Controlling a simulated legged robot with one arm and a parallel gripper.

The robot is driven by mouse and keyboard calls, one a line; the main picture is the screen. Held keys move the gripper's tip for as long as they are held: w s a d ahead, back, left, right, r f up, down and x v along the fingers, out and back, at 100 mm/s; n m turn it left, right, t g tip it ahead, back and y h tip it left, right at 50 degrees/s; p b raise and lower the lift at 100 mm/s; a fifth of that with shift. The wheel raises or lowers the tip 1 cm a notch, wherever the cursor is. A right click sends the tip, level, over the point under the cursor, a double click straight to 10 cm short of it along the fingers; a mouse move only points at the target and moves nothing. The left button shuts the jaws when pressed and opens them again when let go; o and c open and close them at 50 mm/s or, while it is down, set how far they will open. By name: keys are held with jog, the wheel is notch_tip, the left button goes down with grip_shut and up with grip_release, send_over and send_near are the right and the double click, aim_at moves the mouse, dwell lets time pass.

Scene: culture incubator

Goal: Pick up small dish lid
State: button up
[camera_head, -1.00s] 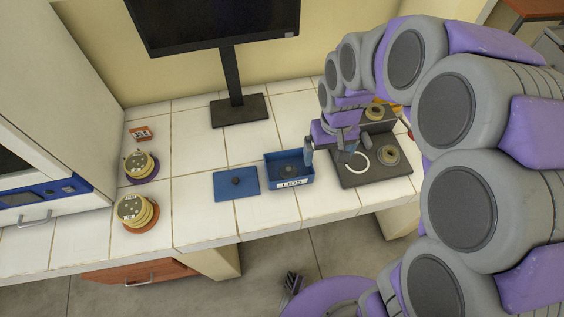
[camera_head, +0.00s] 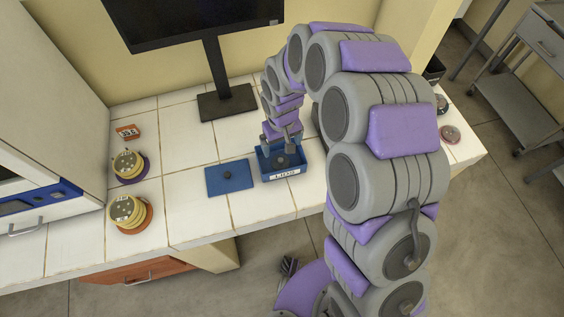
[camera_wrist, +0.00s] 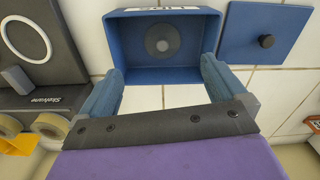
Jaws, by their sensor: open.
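In the head view the box (camera_head: 267,177) stands near the counter's front edge, with the lid (camera_head: 283,161) inside. My gripper (camera_wrist: 162,70) is open and empty, its two blue-grey fingers spread at either side of the box's near edge in the wrist view. In the head view my gripper (camera_head: 283,147) is over the box. I cannot tell its exact height above the lid.
A flat blue cover (camera_head: 229,177) with a dark knob lies left of the box. Stacked dishes (camera_head: 128,164) and (camera_head: 127,210) more stacked dishes stand farther left. A monitor stand (camera_head: 226,104) is behind. A dark device (camera_wrist: 30,75) stands on the box's other side.

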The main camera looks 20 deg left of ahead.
send_over(280, 159)
jog(key=f, duration=0.4)
jog(key=shift+s+a+f, duration=0.1)
jog(key=shift+a+f, duration=0.05)
jog(key=shift+a, duration=0.15)
jog(key=shift+d+f+b, duration=0.25)
jog(key=shift+f+b, duration=0.05)
jog(key=shift+f, duration=0.1)
jog(key=f, duration=0.2)
jog(key=f+b, duration=0.1)
jog(key=f, duration=0.1)
jog(key=shift+d, duration=0.4)
jog(key=shift+a+f, duration=0.15)
jog(key=shift+a, duration=0.4)
jog(key=shift+c, duration=0.2)
jog(key=shift+d, duration=0.5)
jog(key=c, duration=0.7)
jog(key=shift+a, duration=0.1)
jog(key=c, duration=0.3)
jog(key=shift+a, duration=0.2)
jog(key=shift+c, duration=0.3)
